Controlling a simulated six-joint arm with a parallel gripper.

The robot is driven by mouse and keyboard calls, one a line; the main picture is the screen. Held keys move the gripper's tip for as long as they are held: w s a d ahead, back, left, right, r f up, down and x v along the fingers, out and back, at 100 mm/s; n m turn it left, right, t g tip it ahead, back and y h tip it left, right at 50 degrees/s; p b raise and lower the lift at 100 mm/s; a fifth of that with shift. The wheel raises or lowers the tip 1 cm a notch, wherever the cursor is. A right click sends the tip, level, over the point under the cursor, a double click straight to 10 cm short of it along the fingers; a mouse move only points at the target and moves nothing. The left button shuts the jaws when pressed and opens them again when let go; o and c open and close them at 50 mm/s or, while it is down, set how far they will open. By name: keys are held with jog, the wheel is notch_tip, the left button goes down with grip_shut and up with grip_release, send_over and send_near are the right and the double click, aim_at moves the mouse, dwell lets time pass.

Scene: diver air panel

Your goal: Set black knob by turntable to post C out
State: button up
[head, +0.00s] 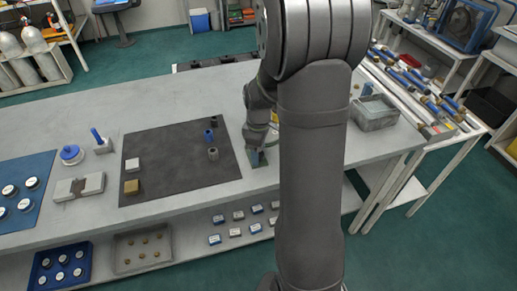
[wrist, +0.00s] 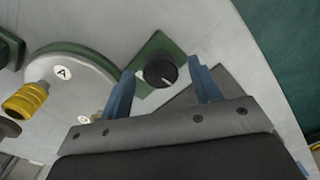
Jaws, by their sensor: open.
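In the wrist view the black knob (wrist: 160,72) sits on a green square plate (wrist: 152,47) beside the round pale turntable (wrist: 72,75). A small white mark shows on the knob's lower edge. My gripper (wrist: 162,78) is open, its two blue fingers on either side of the knob with gaps showing. Whether either finger touches it I cannot tell. The turntable carries a label "A" (wrist: 63,72) and a yellow ribbed fitting (wrist: 25,100); a second label at its lower edge is not readable. In the head view my gripper (head: 257,158) is low at the bench, and my arm hides the turntable and knob.
A dark mat (head: 180,165) with small blocks and cylinders lies left of my gripper. A grey bin (head: 373,112) stands to the right on the bench (head: 400,140). In the wrist view, green parts (wrist: 10,47) stand beyond the turntable. The bench's front edge is close to my gripper.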

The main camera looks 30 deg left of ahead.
jog(key=shift+r, duration=0.1)
notch_tip(320, 180, up, 17)
jog(key=shift+r, duration=0.15)
dwell(0.7)
notch_tip(320, 180, down, 18)
jog(key=shift+r, duration=0.2)
dwell(0.3)
